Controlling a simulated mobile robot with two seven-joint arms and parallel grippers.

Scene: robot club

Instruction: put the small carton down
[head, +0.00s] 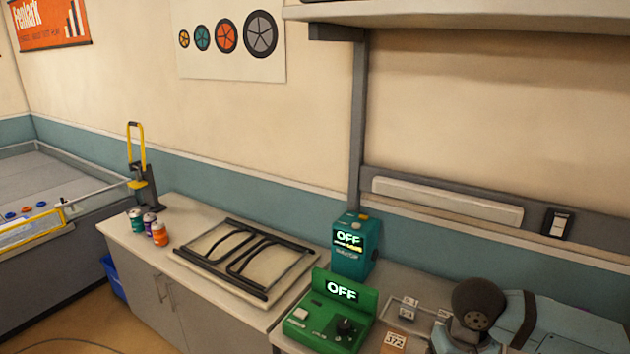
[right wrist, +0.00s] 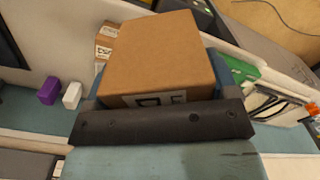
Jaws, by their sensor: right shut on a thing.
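In the right wrist view a plain brown carton (right wrist: 160,55) fills the middle, with a dark printed mark on its near lower edge. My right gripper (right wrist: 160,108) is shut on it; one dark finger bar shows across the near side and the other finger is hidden. Whether the carton touches a surface cannot be told. In the head view a small labelled carton (head: 394,343) shows at the bottom edge, partly cut off, left of my right arm; I cannot tell whether it is the held one. My left gripper is in neither view.
A green device (head: 328,318) reading OFF and a teal device (head: 354,246) reading OFF stand on the bench. A purple block (right wrist: 49,91) and white block (right wrist: 71,95) show in the wrist view.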

